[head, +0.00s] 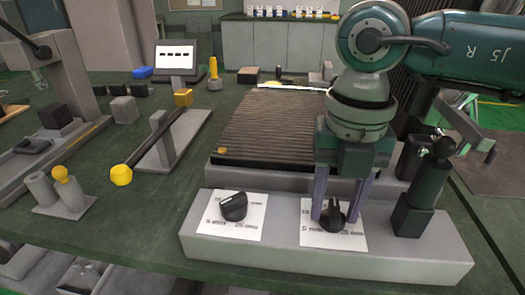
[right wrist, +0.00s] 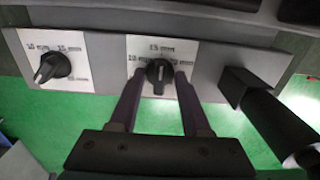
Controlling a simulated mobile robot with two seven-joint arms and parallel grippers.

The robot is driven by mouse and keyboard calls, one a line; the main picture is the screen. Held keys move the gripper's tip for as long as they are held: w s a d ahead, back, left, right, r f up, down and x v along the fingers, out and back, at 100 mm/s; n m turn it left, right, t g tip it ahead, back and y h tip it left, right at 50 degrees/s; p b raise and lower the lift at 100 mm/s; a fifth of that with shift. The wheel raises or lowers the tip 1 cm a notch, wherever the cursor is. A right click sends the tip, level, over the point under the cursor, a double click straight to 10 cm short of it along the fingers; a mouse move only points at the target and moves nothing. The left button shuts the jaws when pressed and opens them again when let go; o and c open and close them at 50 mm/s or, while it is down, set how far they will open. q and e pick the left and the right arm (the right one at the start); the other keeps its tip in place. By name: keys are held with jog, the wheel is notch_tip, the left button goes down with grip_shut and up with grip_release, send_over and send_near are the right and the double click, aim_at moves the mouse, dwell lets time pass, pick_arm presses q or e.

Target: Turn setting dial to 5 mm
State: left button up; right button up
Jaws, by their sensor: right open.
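A long grey panel (head: 255,247) carries two black dials on white scale plates. The left dial (head: 233,206) has its handle slanted; in the right wrist view it (right wrist: 53,66) slants to the lower left. The right dial (head: 333,220) stands between the fingers of my right gripper (head: 337,210). In the right wrist view this dial (right wrist: 158,76) has its handle upright in the picture, with one finger of my open gripper (right wrist: 158,82) on each side. Whether the fingers touch it I cannot tell. Its scale marks are partly hidden and blurred. My left gripper is out of view.
A dark green post with a black handle (head: 411,212) stands at the panel's right end, close to my right gripper. A ribbed block (head: 268,125) lies behind the panel. A yellow-tipped lever (head: 121,175) and a small monitor (head: 176,55) stand on the left.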

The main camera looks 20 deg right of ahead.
grip_shut()
dwell(0.4)
